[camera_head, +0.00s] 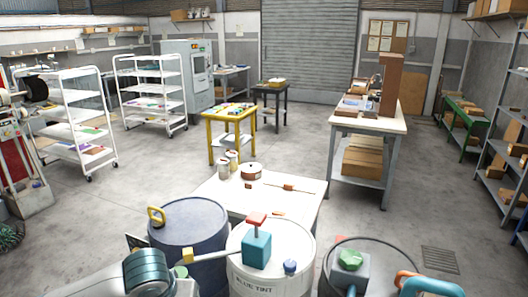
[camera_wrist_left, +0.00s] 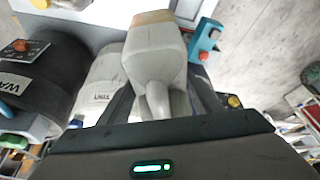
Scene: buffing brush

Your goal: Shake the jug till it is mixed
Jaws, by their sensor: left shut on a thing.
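A pale grey jug (camera_wrist_left: 152,55) with a looped handle (camera_wrist_left: 158,100) fills the upper middle of the left wrist view. My left gripper (camera_wrist_left: 160,98) is shut on the jug at its handle, with dark fingers on either side. The jug's far end shows a tan band. Its contents are hidden. In the head view I see only a grey and teal part of my arm at the lower left; I cannot make out the jug there. My right gripper is in neither view.
A blue drum (camera_head: 188,240), a white drum marked BLUE TINT (camera_head: 265,278) and a dark drum (camera_head: 385,262) stand close in front. A white table (camera_head: 225,190) with cans is behind; open floor lies beyond.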

